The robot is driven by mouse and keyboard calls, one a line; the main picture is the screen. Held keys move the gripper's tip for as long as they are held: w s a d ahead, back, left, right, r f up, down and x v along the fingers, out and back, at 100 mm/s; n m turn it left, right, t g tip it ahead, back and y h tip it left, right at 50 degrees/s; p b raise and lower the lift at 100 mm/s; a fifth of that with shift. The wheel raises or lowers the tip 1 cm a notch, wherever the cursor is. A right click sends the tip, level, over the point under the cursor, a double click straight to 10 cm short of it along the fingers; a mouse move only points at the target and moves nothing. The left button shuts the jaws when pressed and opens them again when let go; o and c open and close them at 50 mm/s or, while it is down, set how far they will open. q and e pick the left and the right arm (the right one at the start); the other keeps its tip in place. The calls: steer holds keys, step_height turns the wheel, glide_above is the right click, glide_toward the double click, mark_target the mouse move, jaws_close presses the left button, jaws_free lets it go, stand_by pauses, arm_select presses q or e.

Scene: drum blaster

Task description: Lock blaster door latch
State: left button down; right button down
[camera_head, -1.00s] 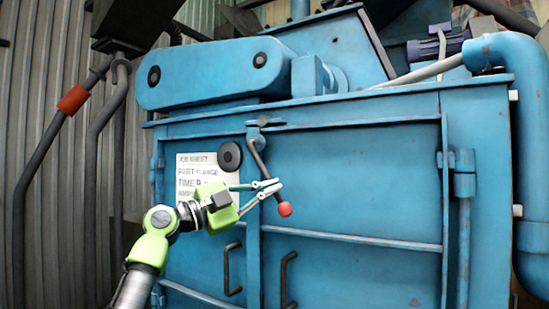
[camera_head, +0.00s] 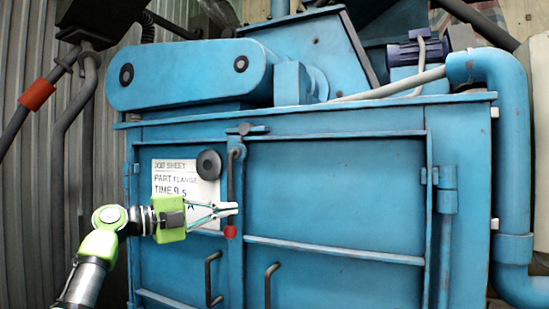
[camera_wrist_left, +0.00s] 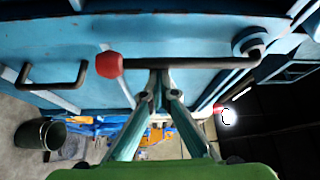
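The latch lever (camera_head: 230,178) is a dark rod with a red ball (camera_head: 230,232) at its lower end. It hangs nearly straight down beside the seam between the blue blaster doors (camera_head: 335,190). My left gripper (camera_head: 229,208) comes from the left, its fingertips close together at the lever just above the ball. In the left wrist view the fingertips (camera_wrist_left: 162,78) meet at the edge of the lever (camera_wrist_left: 195,63), seemingly touching it but not clamped around it. The red ball (camera_wrist_left: 109,65) is left of them. My right gripper is not in view.
A job sheet (camera_head: 172,178) and a black disc (camera_head: 208,165) are on the door behind my left gripper. Two dark door handles (camera_head: 269,286) are below. A thick blue pipe (camera_head: 512,170) stands at the right. In the left wrist view, a dark bucket (camera_wrist_left: 40,133) stands on the floor.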

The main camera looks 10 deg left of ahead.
arm_select(q)
steer(key=shift+a, duration=0.2)
stand_by(0.3)
steer(key=v, duration=1.1)
steer(key=shift+s+a, duration=0.25)
steer(key=shift+s, duration=0.05)
steer(key=shift+d, duration=0.1)
